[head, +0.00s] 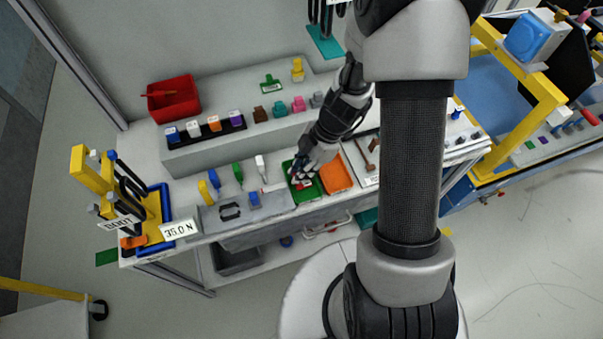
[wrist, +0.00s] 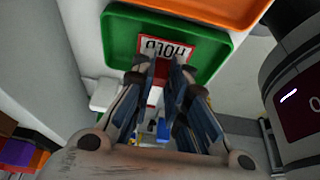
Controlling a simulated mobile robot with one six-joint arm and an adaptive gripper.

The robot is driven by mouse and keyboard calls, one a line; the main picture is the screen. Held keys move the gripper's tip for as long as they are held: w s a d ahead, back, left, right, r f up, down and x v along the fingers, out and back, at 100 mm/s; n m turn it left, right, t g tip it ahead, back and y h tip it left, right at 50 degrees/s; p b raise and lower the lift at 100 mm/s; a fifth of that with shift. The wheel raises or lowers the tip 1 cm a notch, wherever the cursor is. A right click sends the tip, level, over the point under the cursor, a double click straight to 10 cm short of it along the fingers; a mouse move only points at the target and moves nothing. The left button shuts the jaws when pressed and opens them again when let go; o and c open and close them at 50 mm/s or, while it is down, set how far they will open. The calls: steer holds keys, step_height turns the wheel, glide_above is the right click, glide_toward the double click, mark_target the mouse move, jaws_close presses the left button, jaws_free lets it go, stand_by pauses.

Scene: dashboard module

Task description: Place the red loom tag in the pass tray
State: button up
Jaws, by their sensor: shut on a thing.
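The red loom tag (wrist: 166,48) shows a white face with a red border and dark lettering that looks like HOLD. My gripper (wrist: 158,70) is shut on the tag, with a red part visible between its fingers. The tag is over the green tray (wrist: 117,38), which I take as the pass tray; I cannot tell whether it touches the tray floor. In the head view, my gripper (head: 303,172) is at the green tray (head: 315,192), and a bit of the red and white tag (head: 303,185) shows below it.
An orange tray (head: 336,174) stands directly right of the green tray. Left of it are a white connector (head: 261,168), a green one (head: 238,173) and a grey panel (head: 212,220).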

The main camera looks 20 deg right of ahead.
steer(key=shift+f, duration=0.45)
steer(key=shift+f+b, duration=0.25)
steer(key=shift+b, duration=0.1)
steer(key=o, duration=0.7)
steer(key=shift+r, duration=0.1)
steer(key=shift+r, duration=0.1)
